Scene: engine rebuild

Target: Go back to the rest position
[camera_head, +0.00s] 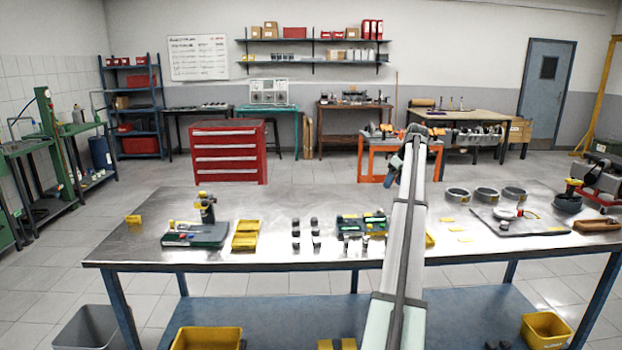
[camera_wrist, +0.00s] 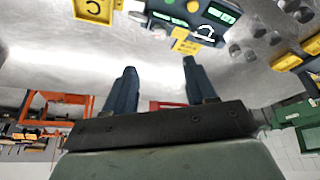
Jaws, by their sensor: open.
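My gripper (camera_wrist: 157,80) is open, its two dark blue fingers apart with nothing between them. In the head view my arm reaches from the bottom edge up over the steel workbench (camera_head: 240,203), and its far end stands above the back edge of the bench. The arm hides part of the bench behind it. In the wrist view a yellow tray marked C (camera_wrist: 95,10) and a dark unit with green displays (camera_wrist: 180,15) lie on the bench beyond the fingertips, apart from them.
Yellow trays (camera_head: 246,235), a parts tray (camera_head: 360,226) and several small dark cylinders stand on the bench. Several dark rings (camera_head: 486,195) and a grey mat (camera_head: 520,222) lie to the right. An orange cart (camera_head: 373,160) and red cabinet (camera_head: 228,152) stand behind.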

